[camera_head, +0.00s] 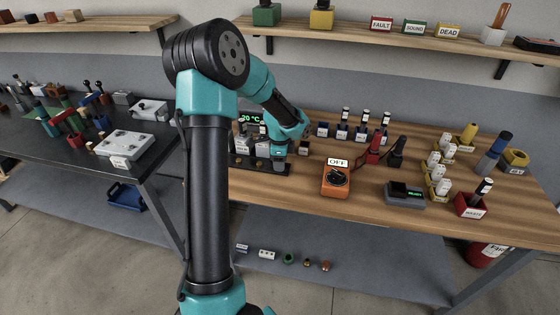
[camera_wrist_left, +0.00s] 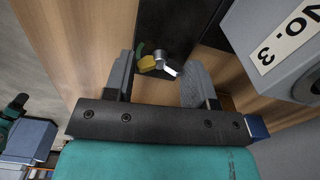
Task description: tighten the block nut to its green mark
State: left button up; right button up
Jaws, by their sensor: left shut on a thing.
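The block nut (camera_wrist_left: 159,60) shows in the left wrist view as a small silver piece on a dark block (camera_wrist_left: 165,25). A white pointer (camera_wrist_left: 170,70) reaches from it toward the lower right. A yellow mark (camera_wrist_left: 147,63) and a green mark (camera_wrist_left: 140,49) lie on its left side. My left gripper (camera_wrist_left: 158,72) has a finger on either side of the nut and is shut on it; the exact contact is hard to see. In the head view my left gripper (camera_head: 278,163) is down at the dark roaster stand (camera_head: 243,162), and the nut is hidden. My right gripper is not in view.
A grey block marked No. 3 (camera_wrist_left: 272,60) stands close to the right finger. An orange meter reading OFF (camera_head: 336,181), a grey display box (camera_head: 404,194) and a red waste bin (camera_head: 473,206) stand right of the gripper. The table front between them is clear.

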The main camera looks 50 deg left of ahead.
pick_arm(q)
jog(key=shift+m, duration=0.5)
jog(key=o, duration=0.9)
jog(key=shift+o, duration=0.2)
notch_tip(320, 180, up, 17)
jog(key=shift+r, duration=0.2)
dwell(0.4)
